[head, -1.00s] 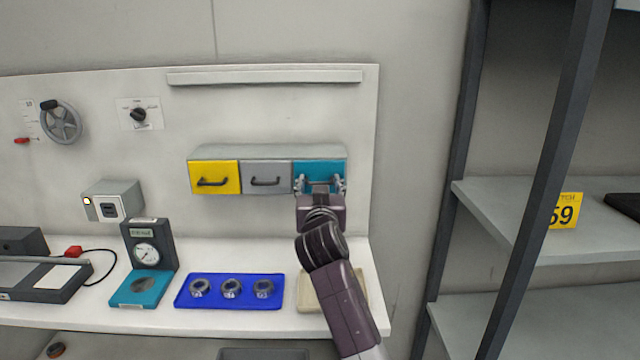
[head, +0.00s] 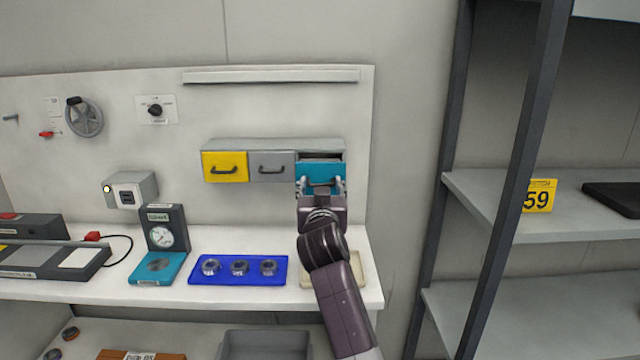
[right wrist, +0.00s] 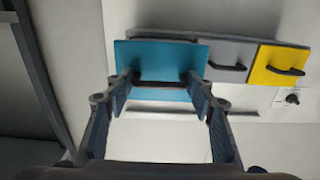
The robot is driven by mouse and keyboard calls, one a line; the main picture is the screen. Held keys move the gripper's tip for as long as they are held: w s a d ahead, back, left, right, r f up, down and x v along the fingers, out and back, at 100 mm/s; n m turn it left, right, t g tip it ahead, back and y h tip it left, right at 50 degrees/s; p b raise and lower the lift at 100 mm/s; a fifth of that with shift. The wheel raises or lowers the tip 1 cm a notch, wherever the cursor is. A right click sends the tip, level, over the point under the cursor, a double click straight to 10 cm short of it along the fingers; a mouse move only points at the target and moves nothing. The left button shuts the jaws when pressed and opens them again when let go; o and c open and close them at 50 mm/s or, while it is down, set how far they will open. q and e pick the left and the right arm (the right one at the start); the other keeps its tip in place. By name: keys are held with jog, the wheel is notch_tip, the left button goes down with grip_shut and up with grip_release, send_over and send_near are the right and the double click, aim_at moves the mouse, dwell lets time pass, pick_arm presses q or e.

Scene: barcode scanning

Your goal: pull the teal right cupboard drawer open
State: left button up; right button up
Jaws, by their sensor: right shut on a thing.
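The teal drawer (head: 320,170) is the rightmost of three drawers in the grey cupboard (head: 270,145) on the back panel. It stands partly open, with a dark gap showing behind the top of its front. My right gripper (head: 321,186) is at the drawer's front, shut on its dark handle. In the right wrist view, the teal front (right wrist: 160,55) fills the space ahead of the fingers, and the handle (right wrist: 160,84) lies across between them. My left gripper is not in view.
The grey drawer (head: 270,164) and yellow drawer (head: 225,167) beside it are shut. Below are a blue tray (head: 226,277) with three metal rings, a dial gauge (head: 165,235) and a beige tray (head: 358,268) under my right arm. A dark-framed shelf (head: 500,215) stands at right.

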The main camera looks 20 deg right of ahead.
jog(key=shift+w+d, duration=0.1)
jog(key=shift+w, duration=0.05)
jog(key=shift+c, duration=0.2)
jog(key=shift+w+d, duration=0.1)
jog(key=shift+w, duration=0.15)
jog(key=o, duration=1.2)
jog(key=shift+f, duration=0.1)
jog(key=shift+o, duration=1.2)
jog(key=shift+d, duration=0.1)
jog(key=shift+s, duration=0.1)
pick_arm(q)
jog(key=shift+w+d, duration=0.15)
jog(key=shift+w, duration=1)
pick_arm(e)
jog(key=v, duration=0.7)
jog(key=shift+s, duration=0.2)
